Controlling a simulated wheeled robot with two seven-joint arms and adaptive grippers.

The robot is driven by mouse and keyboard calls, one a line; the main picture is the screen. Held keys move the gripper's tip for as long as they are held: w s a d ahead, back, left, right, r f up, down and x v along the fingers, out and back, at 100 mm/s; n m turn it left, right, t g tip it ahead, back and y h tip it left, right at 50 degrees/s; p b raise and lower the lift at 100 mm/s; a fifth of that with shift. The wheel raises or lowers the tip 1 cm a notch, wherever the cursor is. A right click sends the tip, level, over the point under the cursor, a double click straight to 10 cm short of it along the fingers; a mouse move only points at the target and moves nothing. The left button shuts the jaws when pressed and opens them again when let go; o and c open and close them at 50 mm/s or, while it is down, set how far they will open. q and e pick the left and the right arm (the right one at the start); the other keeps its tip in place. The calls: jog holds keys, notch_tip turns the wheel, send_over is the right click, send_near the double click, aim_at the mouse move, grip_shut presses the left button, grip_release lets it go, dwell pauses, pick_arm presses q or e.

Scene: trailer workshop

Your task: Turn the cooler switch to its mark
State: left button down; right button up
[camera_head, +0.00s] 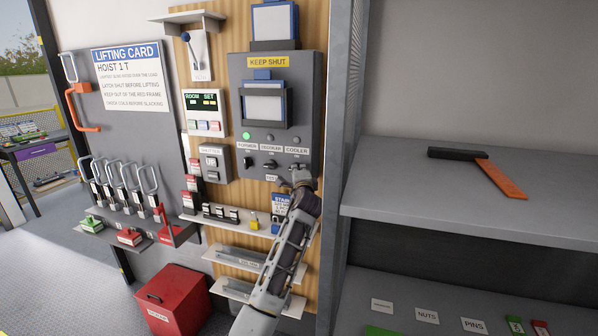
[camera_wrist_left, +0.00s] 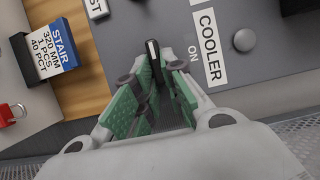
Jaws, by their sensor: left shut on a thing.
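The cooler switch is a black knob with a white line; it shows in the left wrist view (camera_wrist_left: 152,50), between the fingers of my left gripper (camera_wrist_left: 153,80), beside the white COOLER label (camera_wrist_left: 209,47) and the word ON. In the head view my left gripper (camera_head: 301,179) is at the lower right of the grey panel (camera_head: 302,75), just below the COOLER label (camera_head: 297,151), and hides most of the switch. The gripper is shut on the switch with its green pads on either side. My right gripper is not in view.
The furnace knob (camera_head: 248,162) and circular knob (camera_head: 270,165) sit left of the gripper on the same panel. A shelf with small items (camera_head: 232,222) and a blue STAIR card (camera_wrist_left: 50,45) are close by. A grey bench (camera_head: 400,205) stands to the right.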

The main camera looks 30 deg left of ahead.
pick_arm(q)
jog(key=c, duration=1.5)
grip_release()
jog(key=v, duration=0.7)
jog(key=shift+s, duration=0.2)
jog(key=shift+d+f, duration=0.15)
